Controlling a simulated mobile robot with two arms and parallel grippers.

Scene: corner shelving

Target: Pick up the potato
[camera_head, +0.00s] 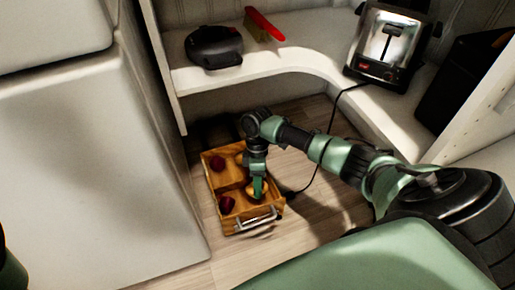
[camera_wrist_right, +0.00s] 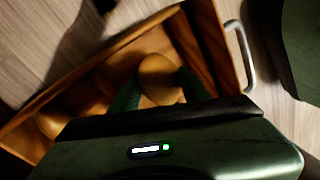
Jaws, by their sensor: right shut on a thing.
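The potato (camera_head: 262,184) is a yellow-brown lump in the front right part of a wooden crate (camera_head: 241,186) on the floor. My right gripper (camera_head: 258,190) reaches down into the crate from above and is shut on the potato. In the right wrist view the potato (camera_wrist_right: 158,76) sits between the two green fingers (camera_wrist_right: 158,95), close to the crate's end wall. Its underside is hidden, so I cannot tell whether it touches the crate floor. My left gripper is not in view.
The crate also holds red round things (camera_head: 226,204) and another brownish lump (camera_wrist_right: 55,122). It has a metal handle (camera_head: 257,221). A curved white shelf (camera_head: 285,62) above carries a dark appliance (camera_head: 214,47), a red brush (camera_head: 264,24) and a toaster (camera_head: 385,45). A black cord hangs down.

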